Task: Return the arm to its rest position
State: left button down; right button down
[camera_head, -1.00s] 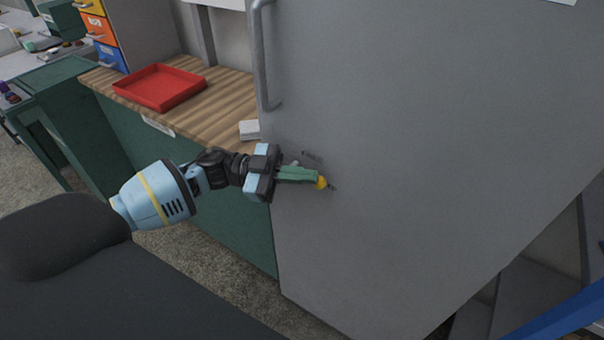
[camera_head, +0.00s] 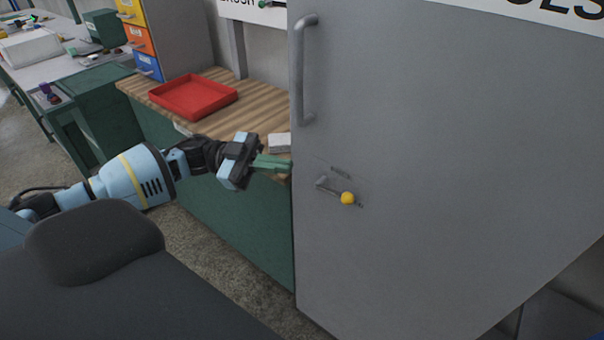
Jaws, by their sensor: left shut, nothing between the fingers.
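My left gripper (camera_head: 272,163) has green fingers and comes in from the left on a light-blue and black arm. Its fingers are shut with nothing between them. It is in front of the wooden counter's near edge, just left of the grey cabinet door. The gripper is apart from the small lever with a yellow ball knob (camera_head: 347,198) on that door. My right gripper is not in view.
The tall grey cabinet door (camera_head: 450,180) with a long handle (camera_head: 303,70) fills the right side. A red tray (camera_head: 193,108) and a small pale block (camera_head: 279,143) lie on the wooden counter (camera_head: 240,125). Coloured drawers (camera_head: 138,40) stand behind. Open floor lies below the arm.

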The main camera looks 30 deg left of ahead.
pick_arm(q)
jog(key=shift+s+a+r, duration=0.2)
jog(key=shift+a, duration=0.5)
